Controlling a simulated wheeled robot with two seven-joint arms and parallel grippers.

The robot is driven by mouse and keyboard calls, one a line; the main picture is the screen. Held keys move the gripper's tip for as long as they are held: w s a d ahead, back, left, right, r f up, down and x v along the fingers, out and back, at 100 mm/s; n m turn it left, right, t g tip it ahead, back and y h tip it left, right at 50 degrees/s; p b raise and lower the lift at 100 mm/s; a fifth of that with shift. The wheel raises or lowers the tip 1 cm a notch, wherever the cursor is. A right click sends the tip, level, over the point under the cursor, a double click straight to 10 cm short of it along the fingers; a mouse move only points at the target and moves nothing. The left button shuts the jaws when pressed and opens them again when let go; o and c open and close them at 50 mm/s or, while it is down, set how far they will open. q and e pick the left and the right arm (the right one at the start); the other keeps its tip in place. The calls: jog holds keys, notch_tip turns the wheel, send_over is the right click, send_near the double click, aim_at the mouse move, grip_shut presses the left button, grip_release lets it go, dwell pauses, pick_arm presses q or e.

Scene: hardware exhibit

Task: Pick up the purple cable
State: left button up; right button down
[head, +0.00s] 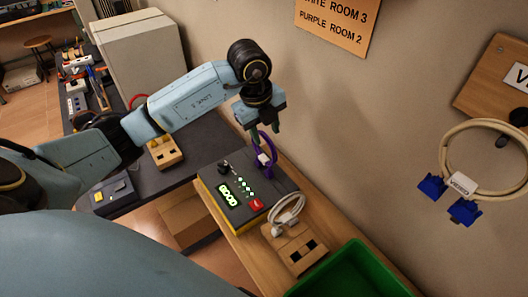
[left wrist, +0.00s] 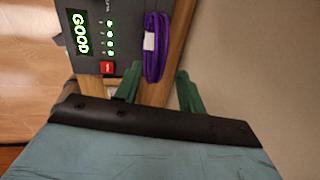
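The purple cable (head: 271,146) is a coiled loop with a white label, at the back edge of the dark tester box (head: 233,205) with a green display and a red button. In the left wrist view the purple cable (left wrist: 157,60) lies ahead of the gap between my fingers. My left gripper (head: 264,130) is directly above the cable, pointing down, with its fingers apart. In the left wrist view its two green fingers (left wrist: 158,90) are spread with nothing held between them. I cannot tell whether they touch the cable. My right gripper is not in view.
A white cable (head: 289,212) lies beside the tester, near a wooden socket block (head: 293,248). A green bin (head: 350,275) stands at the front right. A beige cable with blue connectors (head: 463,185) hangs on the wall at right. The wall is close behind my gripper.

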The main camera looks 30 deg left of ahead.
pick_arm(q)
jog(key=f, duration=0.3)
jog(key=f+p, duration=0.1)
jog(key=f, duration=0.1)
jog(key=shift+w, duration=0.35)
jog(key=shift+r, duration=0.1)
grip_shut()
